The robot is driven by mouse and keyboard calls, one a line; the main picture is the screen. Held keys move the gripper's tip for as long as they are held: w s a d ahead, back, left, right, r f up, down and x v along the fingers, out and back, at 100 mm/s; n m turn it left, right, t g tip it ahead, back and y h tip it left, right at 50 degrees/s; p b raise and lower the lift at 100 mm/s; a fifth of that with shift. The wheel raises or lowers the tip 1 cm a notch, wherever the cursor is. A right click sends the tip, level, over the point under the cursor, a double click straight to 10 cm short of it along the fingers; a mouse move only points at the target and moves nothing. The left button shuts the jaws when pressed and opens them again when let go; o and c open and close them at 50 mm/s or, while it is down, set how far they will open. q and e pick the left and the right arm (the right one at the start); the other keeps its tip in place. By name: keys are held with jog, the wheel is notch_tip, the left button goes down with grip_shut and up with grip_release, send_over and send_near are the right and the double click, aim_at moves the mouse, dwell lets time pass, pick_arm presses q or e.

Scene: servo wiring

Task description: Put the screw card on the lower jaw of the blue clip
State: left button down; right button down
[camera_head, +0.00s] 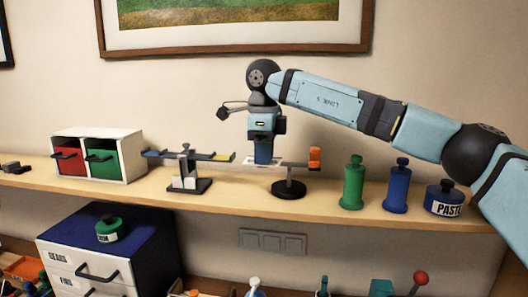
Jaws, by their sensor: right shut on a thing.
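A stand with a round black base (289,190) carries a light crossbar, with an orange clip (315,158) upright at its right end. The blue clip (263,153) is at the left end of the bar, directly under my right gripper (263,140). The gripper points straight down and appears shut on the upper part of this blue clip; its fingertips are hard to make out. A thin pale strip (249,162) shows at the blue clip's foot. I cannot tell whether it is the screw card or part of the bar. My left gripper is out of view.
A stand with a blue-and-yellow-ended bar (186,165) is close on the left, beside a cabinet with red and green drawers (140,158). A green bottle (353,183), a blue bottle (397,188) and a paste jar (444,200) stand right. The shelf's front edge (330,218) is clear.

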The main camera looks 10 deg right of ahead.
jog(key=shift+f, duration=0.15)
jog(key=c, duration=1.3)
grip_release()
jog(key=shift+o, duration=0.2)
notch_tip(320, 180, up, 12)
jog(key=b, duration=0.1)
